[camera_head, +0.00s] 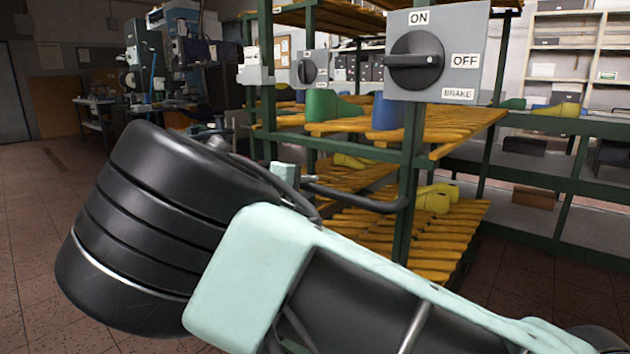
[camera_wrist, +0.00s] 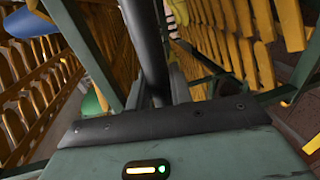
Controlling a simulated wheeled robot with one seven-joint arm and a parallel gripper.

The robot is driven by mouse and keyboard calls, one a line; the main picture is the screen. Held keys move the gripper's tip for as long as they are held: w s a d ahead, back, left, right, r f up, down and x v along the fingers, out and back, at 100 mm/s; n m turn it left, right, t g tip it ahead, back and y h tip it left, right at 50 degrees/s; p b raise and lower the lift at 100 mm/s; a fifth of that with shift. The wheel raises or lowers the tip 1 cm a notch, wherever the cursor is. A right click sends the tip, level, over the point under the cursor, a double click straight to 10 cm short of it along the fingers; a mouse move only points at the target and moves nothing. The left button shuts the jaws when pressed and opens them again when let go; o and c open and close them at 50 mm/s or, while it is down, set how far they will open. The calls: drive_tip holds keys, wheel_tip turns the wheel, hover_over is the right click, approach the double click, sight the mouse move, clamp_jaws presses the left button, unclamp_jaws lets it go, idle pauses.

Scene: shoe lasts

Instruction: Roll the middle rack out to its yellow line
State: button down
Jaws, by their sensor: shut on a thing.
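Green-framed racks with yellow slatted shelves stand one behind another in the head view. The nearest (camera_head: 460,125) carries a large grey brake box (camera_head: 470,35); a smaller brake box (camera_head: 313,70) marks the rack behind it, and another box (camera_head: 256,68) is farther left. My gripper (camera_head: 290,180) is shut on a black bar handle (camera_head: 355,196), which runs right toward a green post. The handle also passes between my jaws in the wrist view (camera_wrist: 147,45). I cannot tell for certain which rack it belongs to.
Yellow lasts (camera_head: 435,198), a green one (camera_head: 325,104) and a blue one (camera_head: 386,112) sit on the shelves. A green-framed bench (camera_head: 560,160) stands at the right. Tiled floor (camera_head: 35,200) is open at the left. Rack shelves flank my gripper closely in the wrist view.

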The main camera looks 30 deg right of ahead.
drive_tip(key=shift+a+f, duration=0.2)
drive_tip(key=shift+a, duration=0.1)
drive_tip(key=c, duration=1.3)
unclamp_jaws()
drive_tip(key=shift+s+r, duration=0.1)
drive_tip(key=shift+s+a+r, duration=0.15)
drive_tip(key=shift+a+r, duration=0.05)
drive_tip(key=shift+a, duration=0.3)
drive_tip(key=p+v, duration=0.3)
drive_tip(key=v, duration=1.3)
drive_tip(key=shift+s+a, duration=0.15)
drive_tip(key=shift+a, duration=0.05)
